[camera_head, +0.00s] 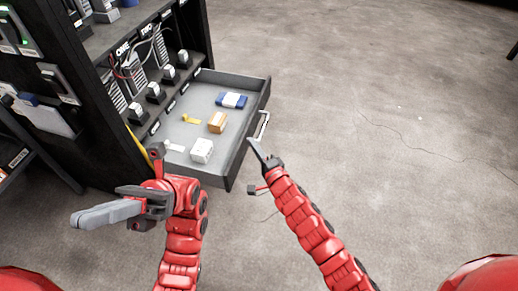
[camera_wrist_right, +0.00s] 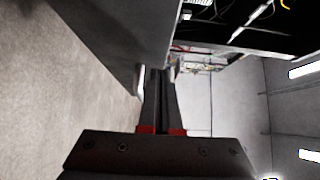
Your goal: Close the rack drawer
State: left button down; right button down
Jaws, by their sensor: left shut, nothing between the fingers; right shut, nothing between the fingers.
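The rack drawer (camera_head: 228,172) is pulled out from the black rack (camera_head: 92,150) in the head view. Its pale handle (camera_head: 263,124) is on the outer front face. My right gripper (camera_head: 256,147) is shut and empty, its tips beside the drawer front just below the handle; I cannot tell whether they touch it. In the right wrist view the shut fingers (camera_wrist_right: 160,100) point along a dark panel (camera_wrist_right: 115,35), likely the drawer front. My left gripper (camera_head: 84,217) is shut and empty, pointing left in front of the rack, apart from the drawer.
The drawer holds a blue-and-white pack (camera_head: 231,100), an orange box (camera_head: 217,122), a white box (camera_head: 202,150) and small yellow and white items. Cables and several modules fill the shelf above. Another rack section (camera_head: 40,110) stands left. The concrete floor (camera_head: 400,130) at right is clear.

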jog(key=shift+w+a, duration=0.15)
jog(key=shift+a, duration=0.25)
pick_arm(q)
jog(key=s+a+m+t+y, duration=0.2)
jog(key=t, duration=0.1)
jog(key=shift+s+r+y, duration=0.3)
jog(key=shift+s+r, duration=0.05)
jog(key=shift+s, duration=0.05)
jog(key=shift+w, duration=0.1)
